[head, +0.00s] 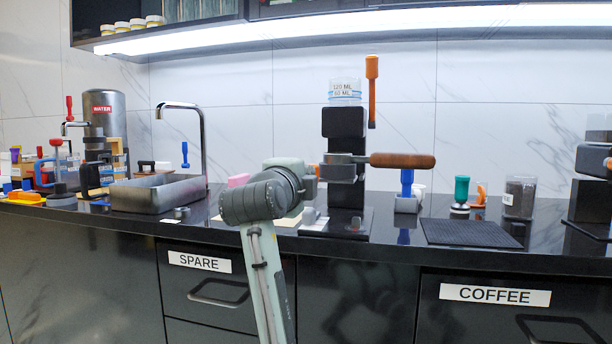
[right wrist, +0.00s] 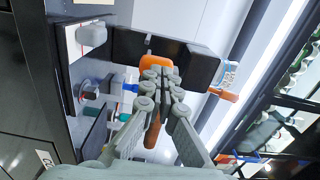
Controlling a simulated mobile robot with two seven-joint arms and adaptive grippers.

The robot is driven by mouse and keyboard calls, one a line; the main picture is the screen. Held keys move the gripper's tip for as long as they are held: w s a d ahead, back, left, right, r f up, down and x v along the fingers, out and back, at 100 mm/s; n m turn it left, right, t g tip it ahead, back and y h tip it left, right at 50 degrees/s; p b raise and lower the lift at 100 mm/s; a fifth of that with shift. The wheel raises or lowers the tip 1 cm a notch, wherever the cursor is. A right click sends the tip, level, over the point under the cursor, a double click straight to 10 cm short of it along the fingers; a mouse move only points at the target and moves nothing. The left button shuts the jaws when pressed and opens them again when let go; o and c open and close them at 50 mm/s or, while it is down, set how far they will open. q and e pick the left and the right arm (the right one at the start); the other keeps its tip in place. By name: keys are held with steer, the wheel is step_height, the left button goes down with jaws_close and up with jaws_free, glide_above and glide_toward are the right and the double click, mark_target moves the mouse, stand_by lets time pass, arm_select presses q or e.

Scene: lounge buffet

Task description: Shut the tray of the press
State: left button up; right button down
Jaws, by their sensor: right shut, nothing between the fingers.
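The press (head: 344,124) is a black upright machine on the counter, with a clear measuring cup on top, an orange lever (head: 372,85) and a wooden handle (head: 402,160) pointing right. A grey block (head: 342,172) sits at its middle; I cannot tell for certain whether this is the tray. My right gripper (right wrist: 160,82) is shut and empty, its fingertips at an orange part (right wrist: 157,64) on the press's black body (right wrist: 196,64). Contact is unclear. In the head view, my right wrist hides the press's left side and most of the fingers. My left gripper is out of view.
A black mat (head: 472,233) lies right of the press, near a blue-handled tool (head: 407,184) and a jar of dark grounds (head: 519,198). A sink (head: 157,193) with a tall tap is at left. Drawers are below the counter; a lit shelf hangs above.

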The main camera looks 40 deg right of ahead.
steer(key=x, duration=0.4)
steer(key=shift+w+d, duration=0.1)
steer(key=shift+w, duration=0.1)
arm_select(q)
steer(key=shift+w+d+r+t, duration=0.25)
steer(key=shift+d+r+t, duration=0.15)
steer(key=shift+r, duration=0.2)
arm_select(e)
steer(key=x, duration=0.5)
steer(key=shift+w+d, duration=0.15)
steer(key=shift+d, duration=0.05)
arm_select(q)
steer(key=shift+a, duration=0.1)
